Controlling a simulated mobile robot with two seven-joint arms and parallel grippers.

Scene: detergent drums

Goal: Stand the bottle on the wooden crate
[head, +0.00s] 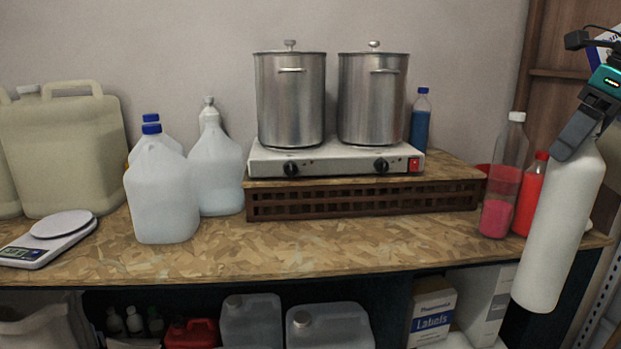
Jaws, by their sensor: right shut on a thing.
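A tall white bottle (560,225) hangs at the far right, tilted, its lower end to the left and in front of the counter's edge. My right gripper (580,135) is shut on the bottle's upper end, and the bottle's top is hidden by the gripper. The wooden crate (365,199) is dark, low and slatted with a lighter board top, and sits on the counter to the left of the bottle. The right part of its top is bare. My left gripper is not in view.
On the crate stand a two-burner hot plate (335,161) with two steel pots (291,100) (373,100) and a blue bottle (420,125). Pink (503,185) and red (531,195) bottles stand between crate and held bottle. White jugs (163,195) and a scale (47,238) are left.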

